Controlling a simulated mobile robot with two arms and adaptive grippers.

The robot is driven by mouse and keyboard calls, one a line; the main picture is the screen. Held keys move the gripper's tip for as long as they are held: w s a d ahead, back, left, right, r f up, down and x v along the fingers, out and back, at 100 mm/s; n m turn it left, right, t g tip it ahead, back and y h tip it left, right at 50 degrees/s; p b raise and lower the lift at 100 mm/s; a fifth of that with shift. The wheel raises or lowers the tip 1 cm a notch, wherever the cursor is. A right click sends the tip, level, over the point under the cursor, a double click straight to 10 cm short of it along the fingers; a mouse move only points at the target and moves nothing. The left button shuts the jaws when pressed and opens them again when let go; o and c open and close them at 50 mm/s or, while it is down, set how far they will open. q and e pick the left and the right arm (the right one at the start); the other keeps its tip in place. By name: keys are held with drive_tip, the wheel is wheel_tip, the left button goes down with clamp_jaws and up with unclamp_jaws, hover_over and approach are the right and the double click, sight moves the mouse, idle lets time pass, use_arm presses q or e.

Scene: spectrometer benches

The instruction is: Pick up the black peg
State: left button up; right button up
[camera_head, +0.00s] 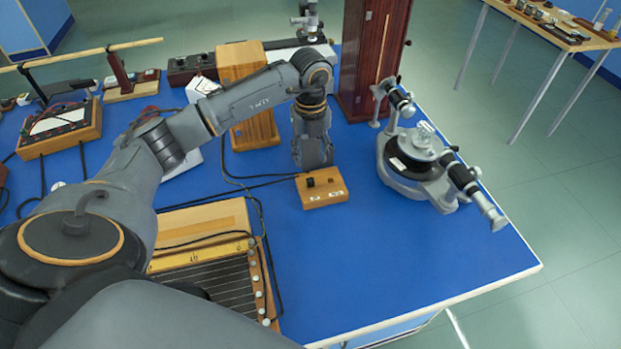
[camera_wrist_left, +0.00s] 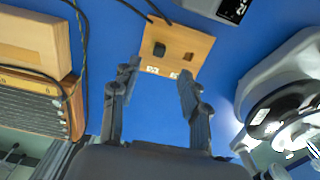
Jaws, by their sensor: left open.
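The black peg (camera_head: 310,182) stands in a small wooden block (camera_head: 325,199) on the blue bench top. In the left wrist view the peg (camera_wrist_left: 159,49) is a dark stub beside a square dark hole in the block (camera_wrist_left: 178,38). My left gripper (camera_head: 313,163) points down just behind the block in the head view. In the left wrist view its two fingers (camera_wrist_left: 157,78) are apart, with nothing between them, and the peg shows beyond the tips. My right gripper is not in view.
A grey spectrometer (camera_head: 412,162) stands right of the block, near the bench edge. A tall dark wooden case (camera_head: 372,55) stands behind. Blue bench top (camera_head: 400,260) is clear in front.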

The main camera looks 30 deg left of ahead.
sight(310, 178)
use_arm(q)
wheel_tip(310, 178, down, 3)
drive_tip(key=shift+r, duration=0.2)
drive_tip(key=shift+w+a+f+p, duration=0.1)
drive_tip(key=shift+f+p, duration=0.25)
drive_tip(key=shift+f, duration=0.2)
wheel_tip(310, 178, down, 4)
drive_tip(key=shift+r+p, duration=0.25)
drive_tip(key=shift+p, duration=0.45)
drive_tip(key=shift+f, duration=0.6)
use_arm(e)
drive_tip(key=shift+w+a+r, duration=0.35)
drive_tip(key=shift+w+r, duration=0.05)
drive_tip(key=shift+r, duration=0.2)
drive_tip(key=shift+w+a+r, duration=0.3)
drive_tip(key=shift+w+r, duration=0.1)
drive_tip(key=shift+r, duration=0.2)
use_arm(q)
clamp_jaws()
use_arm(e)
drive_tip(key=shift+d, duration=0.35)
